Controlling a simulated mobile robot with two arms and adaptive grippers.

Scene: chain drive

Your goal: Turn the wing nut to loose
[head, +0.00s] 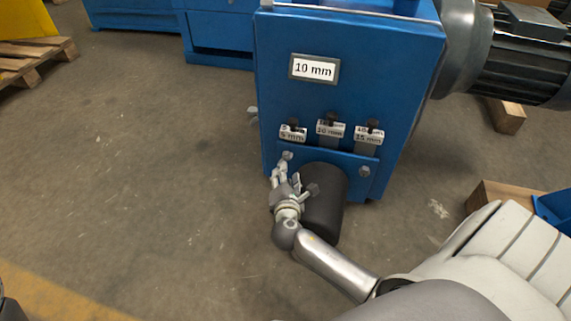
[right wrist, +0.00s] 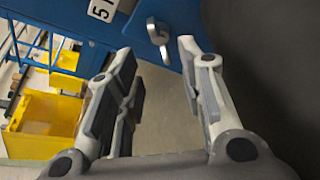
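A small silver fastener (right wrist: 157,38), apparently the wing nut, sits on the blue panel in the right wrist view. In the head view a silver fastener (head: 287,156) shows at the panel's lower left, just beyond my right gripper; it looks like the same one. My right gripper (head: 290,184) is in front of the panel's lower left. In the right wrist view the gripper (right wrist: 156,57) has its fingers wide apart, with the fastener beyond the tips and no visible contact. My left gripper is not in view.
The blue machine (head: 350,60) carries a "10 mm" sign (head: 314,68) and three tagged slots. A silver piece (head: 253,115) sticks out of its left side. A bolt (head: 364,171) is at the panel's right.

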